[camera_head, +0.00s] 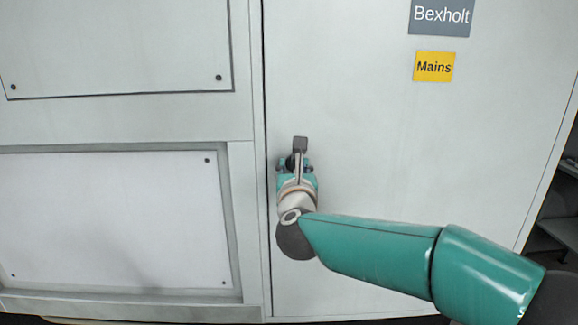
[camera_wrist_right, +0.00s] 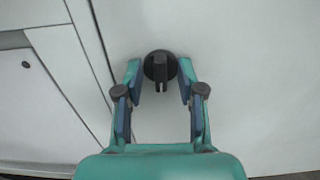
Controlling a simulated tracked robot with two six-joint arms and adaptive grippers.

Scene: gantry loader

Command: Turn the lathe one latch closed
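The latch is a dark round knob with a narrow upright grip (camera_wrist_right: 159,69), on the pale cabinet door in the right wrist view. In the head view a dark block at the latch (camera_head: 300,143) shows just above my right gripper (camera_head: 296,164), which hides the rest. In the right wrist view my right gripper (camera_wrist_right: 161,80) is open, its fingertips on either side of the latch with a gap on both sides. I cannot tell how far the fingers reach over the knob in depth. My left gripper is in neither view.
The pale door carries a grey "Bexholt" sign (camera_head: 441,16) and a yellow "Mains" label (camera_head: 433,66). A vertical door seam runs just left of the latch, with bolted panels (camera_head: 115,220) beyond it. Dark shelving (camera_head: 562,215) shows at the far right.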

